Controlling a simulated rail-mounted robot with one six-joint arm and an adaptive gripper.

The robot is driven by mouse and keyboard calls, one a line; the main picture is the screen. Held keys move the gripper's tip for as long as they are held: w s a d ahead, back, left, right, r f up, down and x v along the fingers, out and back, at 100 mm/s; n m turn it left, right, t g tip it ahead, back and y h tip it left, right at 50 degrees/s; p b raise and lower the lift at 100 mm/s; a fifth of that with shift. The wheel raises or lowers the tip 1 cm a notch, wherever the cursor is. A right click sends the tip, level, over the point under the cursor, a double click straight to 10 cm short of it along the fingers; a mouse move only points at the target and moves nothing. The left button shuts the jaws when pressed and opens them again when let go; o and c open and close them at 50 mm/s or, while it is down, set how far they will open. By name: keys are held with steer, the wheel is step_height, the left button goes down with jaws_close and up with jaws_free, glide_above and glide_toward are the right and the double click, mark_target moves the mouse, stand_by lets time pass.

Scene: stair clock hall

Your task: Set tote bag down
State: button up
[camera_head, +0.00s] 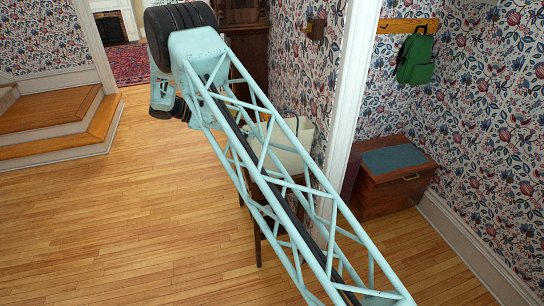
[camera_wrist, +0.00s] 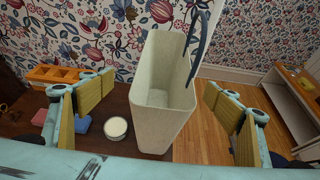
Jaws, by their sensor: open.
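The tote bag (camera_wrist: 160,90) is cream, stands upright with its mouth open, and has a dark blue strap rising at its right side. It stands on the dark table (camera_wrist: 112,152) near the right edge; whether its base overhangs cannot be told. My gripper (camera_wrist: 155,112) is open, with one finger to the left of the bag and one to the right, both apart from it. In the head view a part of the bag (camera_head: 297,150) shows behind my arm, and my fingers are hidden there.
On the table are a small white-filled cup (camera_wrist: 116,128), a blue block (camera_wrist: 83,124) and an orange compartment tray (camera_wrist: 60,73). A white post (camera_head: 349,85) stands close to my arm. A wooden chest (camera_head: 388,195) is at the right. The floor at left is clear.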

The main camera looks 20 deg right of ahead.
steer(key=shift+s+a+f, duration=0.2)
steer(key=shift+s+a, duration=0.15)
steer(key=shift+a, duration=0.1)
steer(key=x, duration=0.8)
steer(key=shift+d, duration=0.35)
steer(key=shift+s, duration=0.1)
steer(key=shift+x, duration=2.55)
steer(key=shift+r, duration=0.1)
steer(key=shift+c, duration=0.8)
steer(key=shift+s, duration=0.1)
steer(key=c, duration=1.2)
steer(key=shift+c, duration=0.6)
